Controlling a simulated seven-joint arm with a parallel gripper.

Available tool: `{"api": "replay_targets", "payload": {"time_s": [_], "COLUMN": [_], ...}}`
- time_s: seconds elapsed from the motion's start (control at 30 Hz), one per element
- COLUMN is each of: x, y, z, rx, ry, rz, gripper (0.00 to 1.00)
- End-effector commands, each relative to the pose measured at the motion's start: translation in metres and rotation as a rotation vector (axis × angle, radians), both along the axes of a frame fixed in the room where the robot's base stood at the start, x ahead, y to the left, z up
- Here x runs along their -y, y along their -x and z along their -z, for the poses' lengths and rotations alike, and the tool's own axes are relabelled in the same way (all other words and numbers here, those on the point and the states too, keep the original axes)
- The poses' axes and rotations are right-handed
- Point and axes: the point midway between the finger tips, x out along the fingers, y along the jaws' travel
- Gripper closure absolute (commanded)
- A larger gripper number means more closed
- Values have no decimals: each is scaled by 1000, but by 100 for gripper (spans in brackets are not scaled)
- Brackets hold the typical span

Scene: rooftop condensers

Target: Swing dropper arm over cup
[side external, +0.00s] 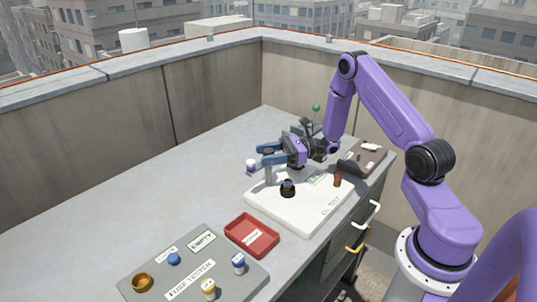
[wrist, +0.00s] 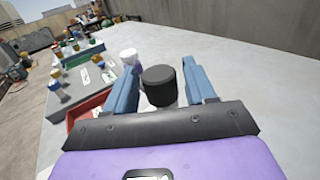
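My gripper (side external: 266,154) reaches in from the right above the far-left part of a white board (side external: 312,207). Its two blue fingers are apart in the wrist view (wrist: 160,75). A black cylindrical knob (wrist: 158,83) sits between them, with a gap visible on each side. A grey post (side external: 268,175) stands below the fingers; whether it is the dropper arm's support I cannot tell. A small dark cup-like vessel (side external: 288,189) stands on the board, right of the post. The dropper arm is not clearly visible, partly hidden by my gripper.
A small white-and-purple container (side external: 250,166) stands left of the fingers. A brown bottle (side external: 337,180) stands at the board's right. A red tray (side external: 252,236) and a grey fuse-tester panel (side external: 218,264) lie nearer. A green-topped lever (side external: 316,108) stands behind. The left counter is clear.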

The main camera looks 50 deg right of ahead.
Motion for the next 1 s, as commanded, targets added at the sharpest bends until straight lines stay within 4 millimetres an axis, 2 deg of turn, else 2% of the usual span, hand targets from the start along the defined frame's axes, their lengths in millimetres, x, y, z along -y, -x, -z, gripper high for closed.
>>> {"api": "replay_targets", "payload": {"time_s": [0.03, 0.13, 0.17, 0.57, 1.0], "x": [0, 0, 0, 1, 2], "y": [0, 0, 0, 0, -1], "z": [0, 0, 0, 0, 1], "rx": [0, 0, 0, 3, 3], "ry": [0, 0, 0, 2, 4], "rz": [0, 0, 0, -69, -421], "gripper": [64, 96, 100, 100, 100]}}
